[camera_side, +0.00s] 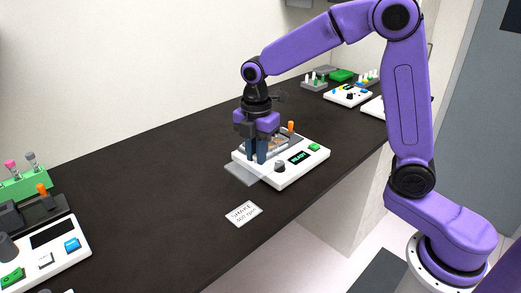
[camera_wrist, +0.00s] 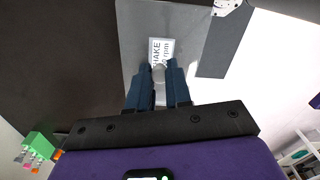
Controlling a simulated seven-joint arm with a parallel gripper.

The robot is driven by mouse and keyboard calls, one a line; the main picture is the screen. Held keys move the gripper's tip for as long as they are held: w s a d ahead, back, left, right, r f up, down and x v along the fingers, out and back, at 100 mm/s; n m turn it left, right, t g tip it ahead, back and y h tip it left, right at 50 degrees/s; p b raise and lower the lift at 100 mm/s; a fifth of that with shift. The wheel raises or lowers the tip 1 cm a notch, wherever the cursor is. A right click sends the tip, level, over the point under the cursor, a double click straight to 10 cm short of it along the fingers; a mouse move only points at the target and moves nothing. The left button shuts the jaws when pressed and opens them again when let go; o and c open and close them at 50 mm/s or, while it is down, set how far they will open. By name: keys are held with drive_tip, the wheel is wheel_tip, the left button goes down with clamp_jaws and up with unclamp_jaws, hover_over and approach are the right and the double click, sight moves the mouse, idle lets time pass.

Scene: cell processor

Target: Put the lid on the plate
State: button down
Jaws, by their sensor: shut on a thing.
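My gripper (camera_side: 257,160) points down over the left part of a white device with a dark "READY" screen. In the wrist view its blue fingers (camera_wrist: 160,75) are shut on a small pale grip of the clear lid (camera_wrist: 135,35). The see-through lid (camera_side: 242,174) shows in the side view as a flat pale sheet at the device's left front edge, sticking out past it. I cannot tell its exact height. The plate is not clearly visible; my gripper and the lid hide much of the device's left part.
The white device (camera_side: 312,163) has a knob, a green button and an orange-topped post (camera_side: 291,127). A "SHAKE" card (camera_side: 242,214) lies on the dark counter in front. Another device (camera_side: 75,262) and a green tube rack (camera_side: 22,184) stand left. More equipment stands at the back right.

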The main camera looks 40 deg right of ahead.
drive_tip(key=w+d, duration=0.4)
drive_tip(key=d, duration=0.1)
drive_tip(key=w+d+f, duration=0.1)
drive_tip(key=w+d, duration=0.4)
drive_tip(key=d, duration=0.1)
drive_tip(key=w+d, duration=0.5)
drive_tip(key=d, duration=0.1)
drive_tip(key=shift+d+f, duration=0.2)
drive_tip(key=shift+f, duration=0.1)
drive_tip(key=shift+f, duration=2.15)
drive_tip(key=shift+f, duration=0.1)
drive_tip(key=shift+f, duration=0.2)
